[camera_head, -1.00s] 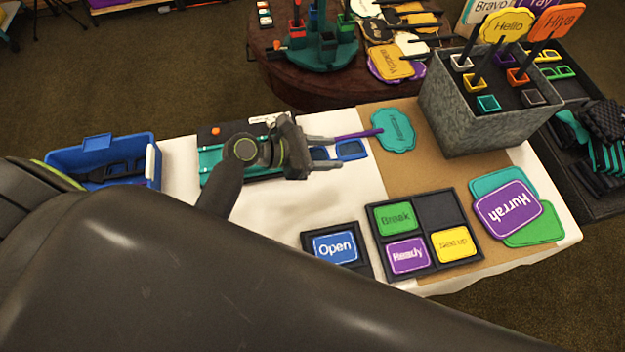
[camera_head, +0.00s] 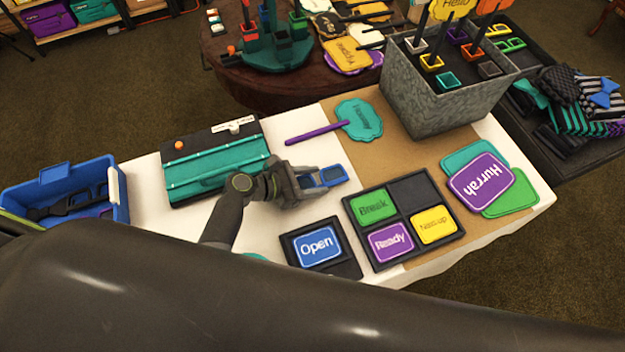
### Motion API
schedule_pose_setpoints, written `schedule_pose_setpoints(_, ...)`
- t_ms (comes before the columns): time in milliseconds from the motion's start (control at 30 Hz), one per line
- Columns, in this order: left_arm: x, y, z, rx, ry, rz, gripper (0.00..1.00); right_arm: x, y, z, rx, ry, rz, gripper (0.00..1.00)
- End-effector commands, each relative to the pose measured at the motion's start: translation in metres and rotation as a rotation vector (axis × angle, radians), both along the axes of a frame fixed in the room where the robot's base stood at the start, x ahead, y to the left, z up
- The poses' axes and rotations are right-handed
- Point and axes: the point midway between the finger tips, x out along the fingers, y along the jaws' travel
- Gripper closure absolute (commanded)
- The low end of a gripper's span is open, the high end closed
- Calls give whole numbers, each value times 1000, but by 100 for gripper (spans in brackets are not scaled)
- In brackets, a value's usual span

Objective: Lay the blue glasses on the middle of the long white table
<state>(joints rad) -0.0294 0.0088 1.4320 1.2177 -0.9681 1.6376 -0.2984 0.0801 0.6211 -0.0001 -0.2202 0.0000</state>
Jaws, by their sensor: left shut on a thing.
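The blue glasses (camera_head: 334,175) show as two square blue-rimmed lenses over the middle of the long white table (camera_head: 300,148), between the purple-handled teal sign and the black card trays. My left gripper (camera_head: 312,180) is shut on the glasses' left part, which its fingers partly hide. I cannot tell whether the glasses touch the cloth or hang just above it. My right gripper is not in view.
A teal and black case (camera_head: 215,160) lies left of the gripper. Card trays (camera_head: 380,258) are in front, with a teal sign (camera_head: 358,118) behind. A grey box of signs (camera_head: 430,100) stands at right. A blue bin (camera_head: 60,190) is at left. White cloth is bare around the glasses.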

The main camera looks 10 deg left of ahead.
Motion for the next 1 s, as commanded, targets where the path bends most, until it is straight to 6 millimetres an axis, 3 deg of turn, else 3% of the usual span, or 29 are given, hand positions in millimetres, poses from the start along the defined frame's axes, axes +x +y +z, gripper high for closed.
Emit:
schedule_pose_setpoints(400,0,0,-6,1,-1,1,74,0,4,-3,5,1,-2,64)
schedule_pose_setpoints(433,0,0,-5,1,-1,1,48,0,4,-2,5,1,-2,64)
schedule_pose_setpoints(567,0,0,-5,1,-1,1,31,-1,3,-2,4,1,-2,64)
schedule_pose_setpoints(1000,-5,7,4,3,1,1,30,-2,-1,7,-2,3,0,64)
